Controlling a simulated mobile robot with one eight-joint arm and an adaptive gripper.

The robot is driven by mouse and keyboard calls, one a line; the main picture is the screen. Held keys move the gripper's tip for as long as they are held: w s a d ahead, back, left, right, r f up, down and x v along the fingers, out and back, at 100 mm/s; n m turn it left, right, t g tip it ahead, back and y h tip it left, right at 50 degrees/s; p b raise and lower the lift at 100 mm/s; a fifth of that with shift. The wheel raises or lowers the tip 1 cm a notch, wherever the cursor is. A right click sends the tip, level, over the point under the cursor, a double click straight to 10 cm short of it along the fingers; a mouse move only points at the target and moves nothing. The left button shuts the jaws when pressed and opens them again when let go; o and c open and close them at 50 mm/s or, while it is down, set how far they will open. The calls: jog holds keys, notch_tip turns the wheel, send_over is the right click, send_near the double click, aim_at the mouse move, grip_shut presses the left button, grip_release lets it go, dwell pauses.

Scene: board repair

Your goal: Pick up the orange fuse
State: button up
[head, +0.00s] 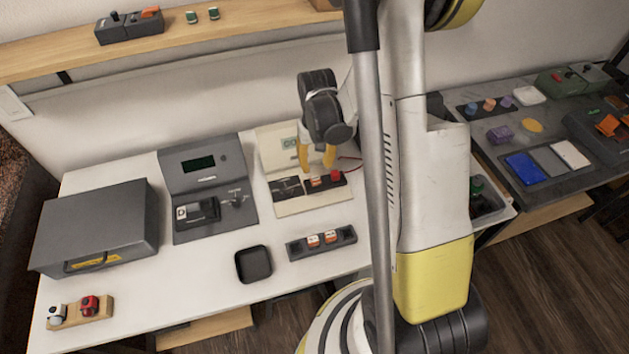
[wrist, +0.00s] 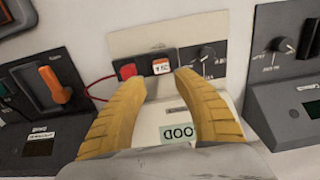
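An orange fuse (head: 315,182) with a white label sits in the dark strip of a beige tester board (head: 310,203) at the back of the white table. In the wrist view the fuse (wrist: 161,67) shows just beyond my fingertips, between them, beside a red button (wrist: 127,70). My gripper (head: 318,158) has yellow fingers pointing down just above the strip. In the wrist view its fingers (wrist: 160,80) are apart with nothing between them. Two more orange and white fuses (head: 313,240) (head: 330,237) sit in a dark holder (head: 348,235) nearer the front.
A grey tester (head: 238,160) with a dark screen stands left of the board. A grey box (head: 100,220), a small black tray (head: 254,264) and a wooden block (head: 98,313) are on the same table. A dark device with an orange lever (wrist: 55,85) is at the wrist view's left.

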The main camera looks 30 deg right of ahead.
aim_at(316, 178)
jog(key=f+b, duration=0.1)
jog(key=f, duration=0.1)
jog(key=f+b, duration=0.1)
jog(key=f, duration=0.1)
jog(key=f+b, duration=0.1)
jog(key=f, duration=0.1)
jog(key=shift+s+a+f, duration=0.25)
jog(key=shift+f, duration=0.05)
jog(key=shift+r, duration=0.1)
jog(key=c, duration=0.7)
grip_shut()
jog(key=shift+r, duration=0.1)
notch_tip(316, 178, up, 5)
jog(key=p, duration=0.2)
jog(key=shift+f+p, duration=0.2)
jog(key=shift+p, duration=0.2)
jog(key=s+d+r+p, duration=0.3)
jog(key=s+d+r, duration=0.3)
jog(key=s+d, duration=0.2)
jog(key=shift+s, duration=0.25)
